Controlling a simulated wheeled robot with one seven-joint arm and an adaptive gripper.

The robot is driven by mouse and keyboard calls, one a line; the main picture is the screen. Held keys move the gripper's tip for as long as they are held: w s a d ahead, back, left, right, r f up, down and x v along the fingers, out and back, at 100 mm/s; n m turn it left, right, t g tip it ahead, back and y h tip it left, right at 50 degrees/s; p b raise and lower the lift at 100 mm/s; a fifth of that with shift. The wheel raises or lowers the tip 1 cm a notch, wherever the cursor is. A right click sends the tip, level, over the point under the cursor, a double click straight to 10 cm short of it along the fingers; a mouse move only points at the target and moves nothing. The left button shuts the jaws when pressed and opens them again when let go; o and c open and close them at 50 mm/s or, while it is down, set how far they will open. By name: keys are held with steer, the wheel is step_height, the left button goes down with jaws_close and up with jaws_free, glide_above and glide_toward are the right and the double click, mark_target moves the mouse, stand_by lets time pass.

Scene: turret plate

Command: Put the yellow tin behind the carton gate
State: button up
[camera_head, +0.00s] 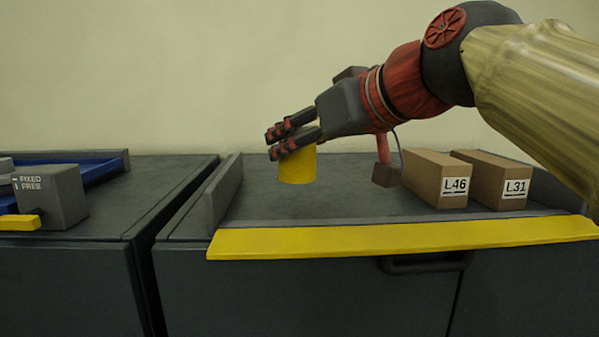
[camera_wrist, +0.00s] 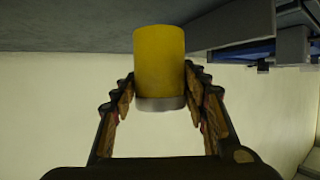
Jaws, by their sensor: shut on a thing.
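The yellow tin (camera_head: 298,167) is upright between the fingers of my gripper (camera_head: 277,143), over the left part of the grey worktop. In the wrist view, the tin (camera_wrist: 159,62) shows its yellow side and a grey end band, with a finger on each side. My gripper is shut on it. Whether its bottom touches the worktop, I cannot tell. Two brown cartons, L.46 (camera_head: 436,180) and L.31 (camera_head: 490,180), stand side by side at the right with a narrow gap; they look like the carton gate. My gripper is left of both.
A yellow front edge (camera_head: 400,238) and a grey left side wall (camera_head: 222,192) bound the worktop (camera_head: 340,205). A small brown block (camera_head: 386,176) shows beneath my wrist. A grey FIXED/FREE box (camera_head: 62,196) and a blue tray (camera_head: 100,163) are on the left cabinet, across a gap.

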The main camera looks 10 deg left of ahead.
mark_target(288, 173)
steer(key=shift+w+a+f, duration=0.2)
steer(key=shift+a+f, duration=0.2)
steer(key=shift+f, duration=0.1)
steer(key=shift+w+a+f, duration=0.15)
steer(key=shift+a+f, duration=0.25)
steer(key=shift+f, duration=0.05)
steer(key=shift+w+a+f, duration=0.1)
steer(key=shift+a+f, duration=0.1)
steer(key=shift+f, duration=1.65)
steer(key=shift+f, duration=0.1)
steer(key=o, duration=1.5)
steer(key=shift+f, duration=0.1)
steer(key=shift+d+r, duration=0.1)
steer(key=shift+r, duration=0.2)
steer(key=v, duration=0.5)
steer(key=b+v, duration=0.1)
steer(key=v, duration=0.5)
steer(key=shift+s+d+f, duration=0.1)
steer(key=shift+s+d, duration=0.15)
steer(key=shift+s, duration=0.1)
